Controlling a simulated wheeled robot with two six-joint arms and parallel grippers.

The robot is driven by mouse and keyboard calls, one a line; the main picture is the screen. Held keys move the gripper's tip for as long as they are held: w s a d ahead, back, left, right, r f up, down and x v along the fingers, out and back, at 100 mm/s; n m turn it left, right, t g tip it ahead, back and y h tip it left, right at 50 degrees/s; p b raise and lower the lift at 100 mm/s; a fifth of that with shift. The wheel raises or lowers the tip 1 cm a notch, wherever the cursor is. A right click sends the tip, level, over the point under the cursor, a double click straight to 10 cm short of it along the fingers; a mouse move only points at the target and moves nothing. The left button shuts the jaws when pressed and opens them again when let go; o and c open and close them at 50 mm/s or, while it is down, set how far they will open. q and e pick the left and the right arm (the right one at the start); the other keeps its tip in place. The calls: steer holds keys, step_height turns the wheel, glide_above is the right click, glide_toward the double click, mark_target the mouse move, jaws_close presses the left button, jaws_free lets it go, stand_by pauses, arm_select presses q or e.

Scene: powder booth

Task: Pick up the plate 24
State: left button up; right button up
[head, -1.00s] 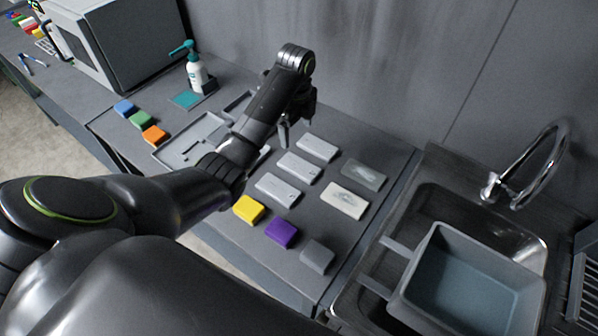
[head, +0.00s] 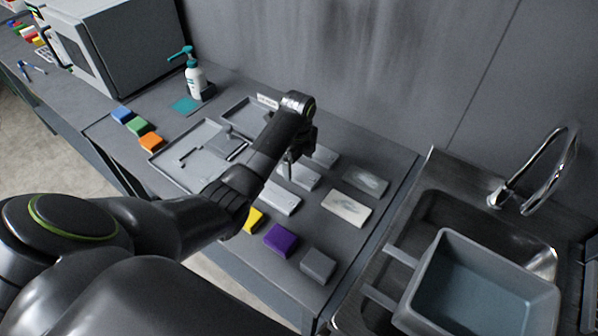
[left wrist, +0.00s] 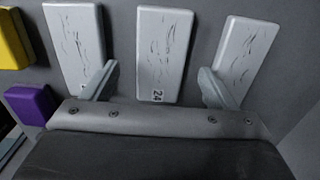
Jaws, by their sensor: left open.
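Plate 24 (left wrist: 163,54) is a pale grey rectangular slab with dark scratch marks and the number 24 at its near end. It lies flat between two similar plates, one on the left (left wrist: 75,45) and one on the right (left wrist: 243,58). In the head view it appears to be the middle plate (head: 302,179) of the row, partly covered by my gripper. My left gripper (left wrist: 158,84) is open and empty above the row. Its fingers appear on either side of plate 24, overlapping the neighbouring plates in the picture. My right gripper is not in view.
Yellow (head: 253,221), purple (head: 281,240) and grey (head: 318,265) blocks lie in front of the plates. Two other plates (head: 346,207) lie to the right. A grey tray (head: 165,160) is left, a pump bottle (head: 195,80) behind, and a sink with a grey tub (head: 440,240) right.

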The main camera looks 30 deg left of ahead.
mark_target(299, 174)
arm_select(q)
steer(key=shift+f, duration=1.45)
steer(key=c, duration=1.4)
